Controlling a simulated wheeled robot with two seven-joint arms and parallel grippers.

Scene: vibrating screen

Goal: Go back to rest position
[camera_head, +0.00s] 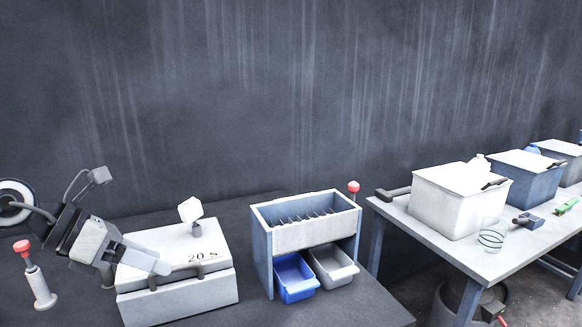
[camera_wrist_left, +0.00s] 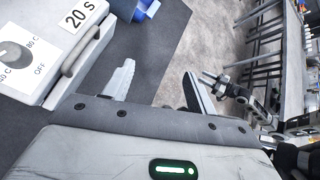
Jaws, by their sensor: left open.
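My left gripper (camera_head: 137,270) comes in from the left in the head view, beside and partly in front of a white box marked "20 S" (camera_head: 218,286). Its jaws are open and empty. In the left wrist view, the two fingers of the gripper (camera_wrist_left: 158,92) stand apart with only dark table and floor between them. The white box (camera_wrist_left: 28,80) shows there at the upper left, with its handle and a dial.
A grey sieve unit (camera_head: 303,238) holds a blue bin (camera_head: 294,292) and a grey bin (camera_head: 347,277). Red-topped posts stand at the left (camera_head: 39,290) and behind the unit (camera_head: 353,187). A side table (camera_head: 470,262) carries lidded boxes. A dark mechanical part (camera_wrist_left: 230,88) shows in the wrist view.

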